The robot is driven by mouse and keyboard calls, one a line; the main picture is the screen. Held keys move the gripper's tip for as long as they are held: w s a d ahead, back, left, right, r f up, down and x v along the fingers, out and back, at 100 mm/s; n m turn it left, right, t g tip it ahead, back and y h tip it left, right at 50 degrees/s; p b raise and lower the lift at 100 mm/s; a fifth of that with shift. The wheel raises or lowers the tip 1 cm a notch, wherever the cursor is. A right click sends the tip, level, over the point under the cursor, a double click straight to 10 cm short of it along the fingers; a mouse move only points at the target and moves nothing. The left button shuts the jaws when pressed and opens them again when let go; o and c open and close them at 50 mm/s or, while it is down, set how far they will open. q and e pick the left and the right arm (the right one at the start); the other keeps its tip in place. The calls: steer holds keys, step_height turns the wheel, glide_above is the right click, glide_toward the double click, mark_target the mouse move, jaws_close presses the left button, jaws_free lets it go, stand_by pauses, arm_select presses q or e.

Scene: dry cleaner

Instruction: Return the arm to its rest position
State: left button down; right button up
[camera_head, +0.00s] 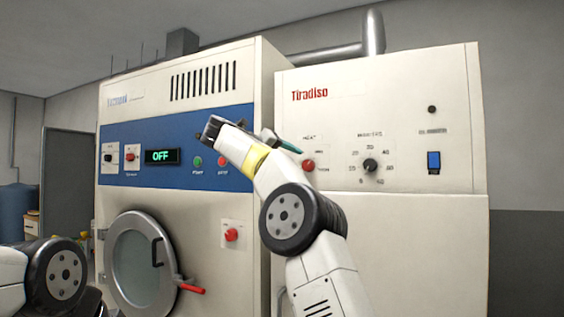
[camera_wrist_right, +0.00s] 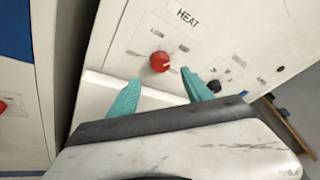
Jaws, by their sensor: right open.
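My right arm (camera_head: 290,215) rises from the lower right of the head view and is bent up in front of the machines. My right gripper (camera_head: 286,144) is small there, its teal fingers partly hidden behind the arm, close to the cream Tiradiso machine (camera_head: 385,100). In the right wrist view the gripper (camera_wrist_right: 160,78) is open, its two teal fingers apart with nothing held. The red HEAT knob (camera_wrist_right: 160,62) sits just beyond the gap between the fingertips; I cannot tell the exact distance. Part of my left arm (camera_head: 55,272) shows at the lower left; its gripper is not visible.
A blue-panelled machine (camera_head: 125,185) with an OFF display (camera_head: 162,156) stands left of the Tiradiso machine. Its round door (camera_head: 135,262) is shut or nearly shut, with a red handle (camera_head: 190,288) sticking out. A black dial (camera_head: 370,165) and blue switch (camera_head: 433,162) lie right of the knob.

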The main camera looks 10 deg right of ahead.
stand_by(0.3)
